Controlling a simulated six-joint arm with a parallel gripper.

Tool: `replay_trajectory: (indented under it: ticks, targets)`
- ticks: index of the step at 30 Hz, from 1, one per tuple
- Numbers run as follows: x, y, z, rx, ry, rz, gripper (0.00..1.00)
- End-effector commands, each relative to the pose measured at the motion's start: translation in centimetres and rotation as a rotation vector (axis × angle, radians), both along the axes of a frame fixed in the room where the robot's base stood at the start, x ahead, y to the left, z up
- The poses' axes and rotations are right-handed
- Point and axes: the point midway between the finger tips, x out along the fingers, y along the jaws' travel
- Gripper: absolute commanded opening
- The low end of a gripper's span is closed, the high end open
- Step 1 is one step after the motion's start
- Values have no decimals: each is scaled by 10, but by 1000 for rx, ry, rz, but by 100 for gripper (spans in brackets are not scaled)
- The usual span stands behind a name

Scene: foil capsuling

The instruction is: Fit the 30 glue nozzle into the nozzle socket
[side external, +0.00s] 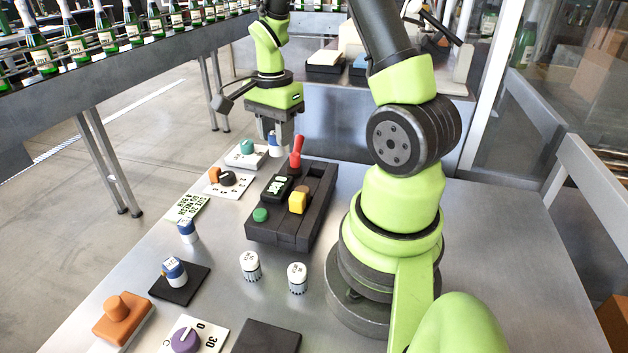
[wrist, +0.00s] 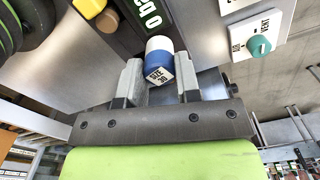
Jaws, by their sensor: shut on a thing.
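My gripper (side external: 274,138) is at the back of the steel bench, above its surface and behind the dark control block. It is shut on a blue and white nozzle (wrist: 160,62). The label in the wrist view reads "SIZE 30", and its white end points away from the gripper. The nozzle shows small in the side view (side external: 278,149), partly hidden by the fingers. Two similar blue and white pieces are on the bench: one stands alone (side external: 187,231), the other is on a black pad (side external: 191,290). I cannot tell which part is the nozzle socket.
The dark block (side external: 262,231) carries a display, red lever, yellow and green buttons. A teal knob (side external: 247,146) on a white plate is close to my gripper. Two white-grey cylinders (side external: 250,266) (side external: 297,278), an orange knob (side external: 118,309) and a purple dial (side external: 185,341) are nearer the front.

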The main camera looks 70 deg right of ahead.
Motion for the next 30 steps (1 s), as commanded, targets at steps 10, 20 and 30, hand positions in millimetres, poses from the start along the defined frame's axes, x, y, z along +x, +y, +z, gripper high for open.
replay_trajectory:
  ticks: [10,20,30]
  targets:
    - [-59,-53,9,0,0,-643,6]
    - [-63,-55,-41,4,3,-686,6]
    - [-63,-55,-82,4,2,-683,6]
